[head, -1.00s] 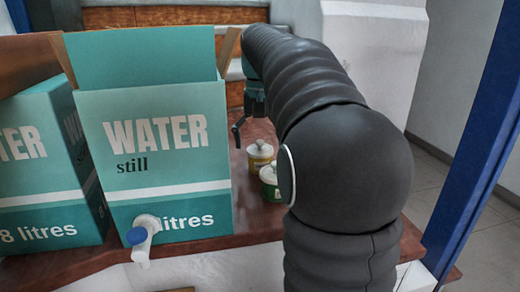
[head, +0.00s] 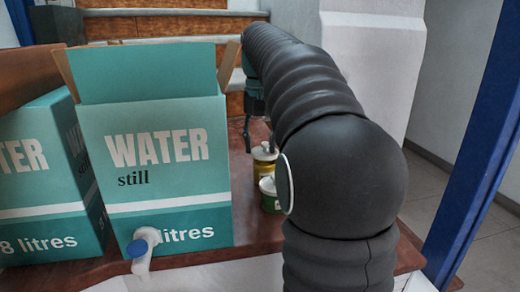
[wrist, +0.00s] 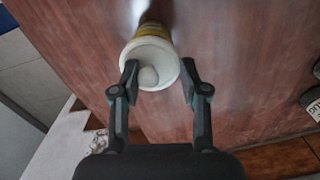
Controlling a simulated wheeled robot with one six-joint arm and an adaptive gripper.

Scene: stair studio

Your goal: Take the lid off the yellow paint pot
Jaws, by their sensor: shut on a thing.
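The yellow paint pot (head: 264,169) stands on the brown wooden surface, behind the green pot. Its white lid (head: 263,154) sits on top. In the head view my gripper (head: 259,147) is at the lid, with my arm hiding part of the right side.
A green pot (head: 268,200) with a pale lid stands just in front of the yellow pot, partly behind my arm. A large teal water box (head: 155,165) with open flaps stands close on the left, another (head: 45,180) beyond it. Stairs (head: 165,25) rise behind.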

